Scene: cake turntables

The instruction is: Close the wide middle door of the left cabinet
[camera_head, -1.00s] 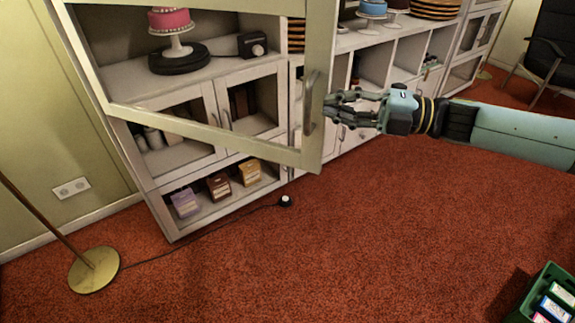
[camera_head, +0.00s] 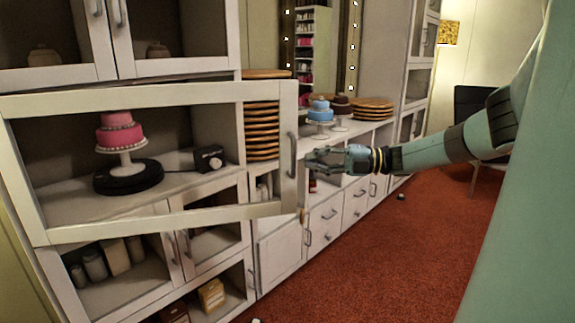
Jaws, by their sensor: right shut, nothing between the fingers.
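The wide middle door (camera_head: 140,226) of the left cabinet stands ajar, a pale frame with a see-through middle. Its free edge, with a vertical handle (camera_head: 291,155), is on the right and stands out from the cabinet. My right gripper (camera_head: 309,160) is shut and empty just right of the handle in the picture. I cannot tell whether it touches the door. Behind the door, a pink two-tier cake (camera_head: 121,137) on a white stand sits on a black turntable (camera_head: 128,177). My left gripper is not in view.
A small black device (camera_head: 209,159) is beside the turntable. Upper doors (camera_head: 170,68) and lower doors (camera_head: 208,204) look shut. A low counter (camera_head: 345,137) with a blue cake (camera_head: 320,109) runs to the right.

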